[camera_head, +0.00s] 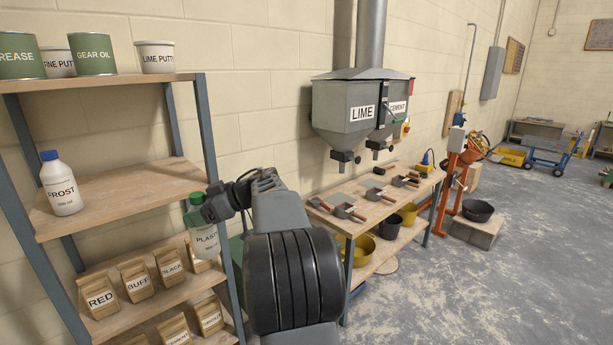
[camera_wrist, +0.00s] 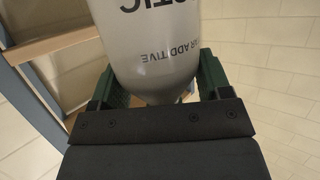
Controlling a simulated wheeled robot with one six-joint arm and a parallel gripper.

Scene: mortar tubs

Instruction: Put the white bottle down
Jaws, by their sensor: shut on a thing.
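The white bottle (camera_head: 207,241), with a label that begins "PLAST", is in my gripper (camera_head: 194,212) at the right end of the shelf rack. It looks close to upright and hangs below the middle shelf board in the picture. In the wrist view the bottle (camera_wrist: 155,45) sits between the two green fingers of my gripper (camera_wrist: 160,80), which are shut on it. Its base and what lies under it are hidden. A second white bottle (camera_head: 62,186), with a blue cap and the label "FROST", stands on the middle shelf (camera_head: 125,195).
The middle shelf is bare right of the FROST bottle. Tins (camera_head: 93,54) stand on the top shelf, and bags (camera_head: 137,281) fill the lower shelf. A blue-grey post (camera_head: 205,130) edges the rack. A workbench (camera_head: 375,205) with tools stands to the right.

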